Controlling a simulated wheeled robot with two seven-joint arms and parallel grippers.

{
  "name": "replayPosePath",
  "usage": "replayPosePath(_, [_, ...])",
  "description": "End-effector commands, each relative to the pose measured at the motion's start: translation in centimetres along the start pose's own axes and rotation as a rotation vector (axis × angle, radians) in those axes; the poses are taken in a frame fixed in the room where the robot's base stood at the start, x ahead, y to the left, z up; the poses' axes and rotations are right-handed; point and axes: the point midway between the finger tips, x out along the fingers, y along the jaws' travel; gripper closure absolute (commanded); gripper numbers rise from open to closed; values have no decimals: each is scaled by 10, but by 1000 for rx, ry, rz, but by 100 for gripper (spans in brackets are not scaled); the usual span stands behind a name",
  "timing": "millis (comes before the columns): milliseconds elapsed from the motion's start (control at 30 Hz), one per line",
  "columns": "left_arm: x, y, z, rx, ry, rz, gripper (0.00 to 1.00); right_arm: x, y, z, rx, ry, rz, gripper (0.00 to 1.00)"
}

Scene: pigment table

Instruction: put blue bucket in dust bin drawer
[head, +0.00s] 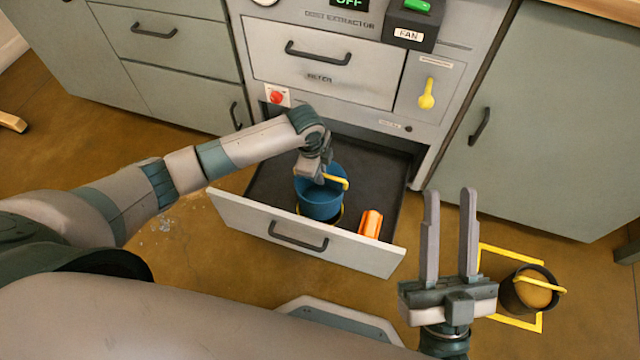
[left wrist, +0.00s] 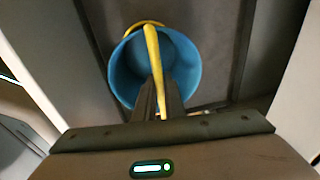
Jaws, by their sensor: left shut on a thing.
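The blue bucket (head: 319,199) is upright inside the open dust bin drawer (head: 235,208), left of the drawer's middle; I cannot tell whether it rests on the drawer floor. My left gripper (head: 322,178) is over the bucket and shut on its yellow handle. In the left wrist view the blue bucket (left wrist: 122,75) looks empty, and its yellow handle (left wrist: 152,45) runs between the fingers of the left gripper (left wrist: 158,98). My right gripper (head: 450,195) is open and empty, right of the drawer.
An orange object (head: 370,224) lies in the drawer right of the bucket. The dust extractor cabinet (head: 325,75) rises behind the drawer.

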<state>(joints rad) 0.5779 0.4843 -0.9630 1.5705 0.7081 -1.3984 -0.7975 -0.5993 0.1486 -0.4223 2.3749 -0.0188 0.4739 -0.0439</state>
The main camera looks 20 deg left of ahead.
Motion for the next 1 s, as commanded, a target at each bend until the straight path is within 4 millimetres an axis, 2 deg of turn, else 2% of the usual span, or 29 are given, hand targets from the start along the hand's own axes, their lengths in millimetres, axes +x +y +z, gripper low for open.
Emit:
replayPosePath(367, [4,0,0,0,0,-2,100,3,2,-4,-5,26,0,69])
replayPosePath(533, [16,2,2,-1,-1,0,100,3,5,-6,-10,53,1,69])
replayPosePath(733, [39,5,4,0,0,0,100,9,12,-20,-25,151,0,69])
replayPosePath(867, [42,5,4,1,1,-2,100,17,16,-31,-37,207,-3,69])
replayPosePath(1000, [41,5,4,1,1,-2,100,18,17,-32,-40,210,-3,69])
